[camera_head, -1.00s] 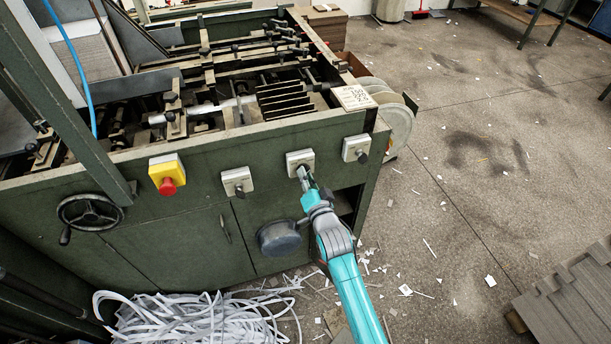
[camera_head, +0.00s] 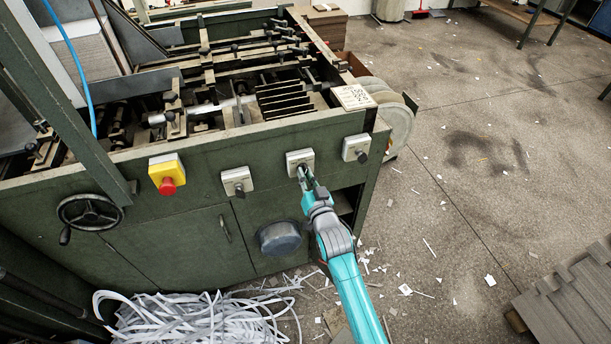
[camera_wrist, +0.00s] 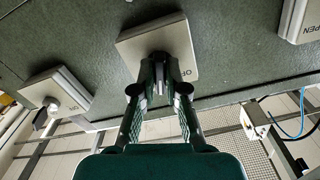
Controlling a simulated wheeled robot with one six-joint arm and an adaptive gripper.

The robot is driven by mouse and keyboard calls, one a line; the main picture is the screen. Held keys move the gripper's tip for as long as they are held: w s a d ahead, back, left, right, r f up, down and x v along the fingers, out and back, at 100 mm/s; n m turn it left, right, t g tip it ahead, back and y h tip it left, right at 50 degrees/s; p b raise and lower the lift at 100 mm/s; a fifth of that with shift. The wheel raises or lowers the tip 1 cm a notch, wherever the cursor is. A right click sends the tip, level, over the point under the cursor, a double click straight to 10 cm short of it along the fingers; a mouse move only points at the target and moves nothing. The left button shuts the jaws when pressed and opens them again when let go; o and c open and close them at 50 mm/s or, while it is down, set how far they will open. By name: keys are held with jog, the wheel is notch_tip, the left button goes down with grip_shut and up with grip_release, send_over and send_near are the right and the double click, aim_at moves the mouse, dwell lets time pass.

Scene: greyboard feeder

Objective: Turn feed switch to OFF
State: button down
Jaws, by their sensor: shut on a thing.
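The switch with a pale square plate (camera_head: 293,158) is on the green machine's front, the middle of three grey-plated switches. My gripper (camera_head: 304,172) reaches up to it from below right. In the wrist view the plate (camera_wrist: 180,42) shows lettering that looks like OFF near its lower right edge. My gripper (camera_wrist: 160,88) is shut on the dark switch knob (camera_wrist: 159,57), with a finger on each side. The fingers partly hide the knob, so its exact pointing direction cannot be told.
Similar switches sit left (camera_head: 237,180) and right (camera_head: 355,147) of it. A red emergency button (camera_head: 167,186) on a yellow box and a handwheel (camera_head: 90,212) are farther left. A round grey housing (camera_head: 280,239) protrudes below. Paper strips (camera_head: 190,318) lie on the floor.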

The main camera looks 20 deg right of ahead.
jog(key=n, duration=1.2)
jog(key=shift+w+r, duration=0.15)
jog(key=shift+r, duration=0.15)
dwell(0.4)
jog(key=c, duration=1.2)
grip_release()
jog(key=shift+f, duration=0.25)
jog(key=s, duration=1.2)
